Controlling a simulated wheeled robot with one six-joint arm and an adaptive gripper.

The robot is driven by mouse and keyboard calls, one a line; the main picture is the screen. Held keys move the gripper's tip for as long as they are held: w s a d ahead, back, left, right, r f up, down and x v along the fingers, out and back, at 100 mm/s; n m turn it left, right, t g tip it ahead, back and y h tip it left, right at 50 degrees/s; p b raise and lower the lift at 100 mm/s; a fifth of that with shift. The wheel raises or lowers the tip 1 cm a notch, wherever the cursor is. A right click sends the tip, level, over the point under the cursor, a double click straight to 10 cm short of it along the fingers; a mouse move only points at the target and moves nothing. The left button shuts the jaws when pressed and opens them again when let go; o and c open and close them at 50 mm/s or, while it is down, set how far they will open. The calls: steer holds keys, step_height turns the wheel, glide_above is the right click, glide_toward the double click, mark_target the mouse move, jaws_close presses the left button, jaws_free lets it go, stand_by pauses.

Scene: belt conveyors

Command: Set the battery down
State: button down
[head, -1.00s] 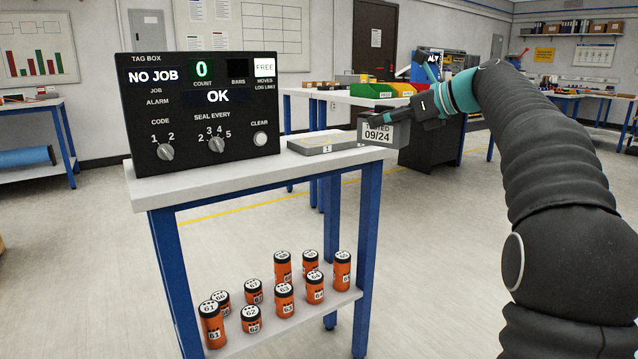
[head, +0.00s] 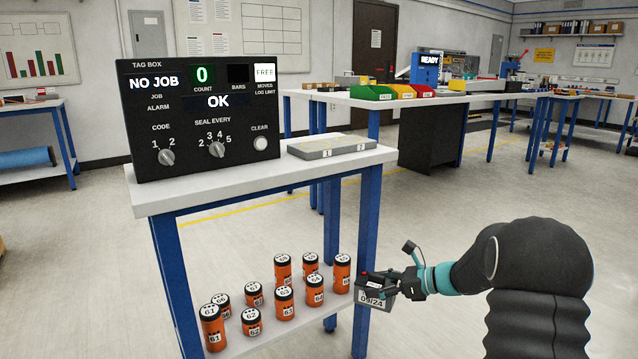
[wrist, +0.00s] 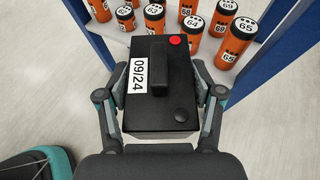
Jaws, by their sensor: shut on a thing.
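The battery (head: 377,294) is a dark grey block with a white "09/24" label. In the wrist view the battery (wrist: 174,108) shows a black top with a raised bar, a red cap and a black cap. My gripper (head: 392,281) is shut on it, with a finger on each side. It holds the battery at the right front end of the lower shelf (head: 262,333), about level with the orange canisters. I cannot tell whether the battery's underside touches the shelf.
Several numbered orange canisters (head: 284,303) stand on the lower shelf, close to the battery. A blue table leg (head: 366,235) is beside it. The tag box (head: 200,115) and a grey two-place plate (head: 328,146) are on the tabletop. Floor to the right is clear.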

steer(key=s+d+f+m+t+h+p, duration=0.1)
steer(key=s+f+m+t+h, duration=0.3)
steer(key=f, duration=0.5)
steer(key=s+d+f+m+t+h, duration=0.1)
steer(key=s+f+m+t+h, duration=0.25)
steer(key=s+f, duration=0.4)
steer(key=w+a+r+m, duration=0.1)
steer(key=w+r, duration=0.3)
steer(key=r, duration=0.8)
steer(key=shift+w+r+m, duration=0.15)
steer(key=shift+w+m, duration=0.05)
steer(key=shift+m, duration=0.25)
